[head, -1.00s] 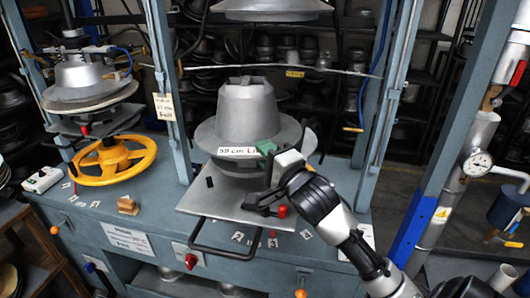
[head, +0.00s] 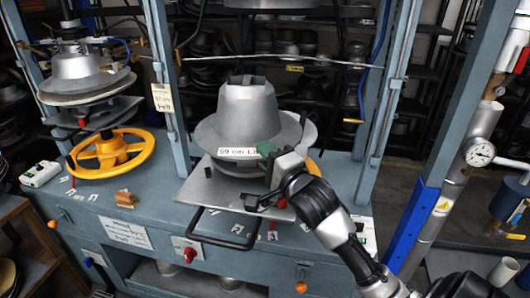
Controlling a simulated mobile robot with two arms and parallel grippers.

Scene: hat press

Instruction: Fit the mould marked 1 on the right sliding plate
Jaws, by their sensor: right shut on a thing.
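The mould (head: 248,108) is a grey metal hat shape with a wide brim, upright over the right sliding plate (head: 190,190). A white label on its brim front begins "59 cm"; the rest is partly covered. The plate is a flat grey square with a black front handle (head: 205,236), a black peg (head: 208,172) at left and a red peg (head: 282,203) at right. My right gripper (head: 268,170) is shut on the mould at the front right of its brim, hiding that part. I cannot tell whether the mould's base touches the plate. My left gripper is not in view.
A grey upper press part (head: 268,4) hangs above the mould. Blue-grey posts (head: 379,95) stand either side. At left is another press station with a yellow handwheel (head: 110,152). Small tags lie on the bench. A pipe with a gauge (head: 480,152) stands at right.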

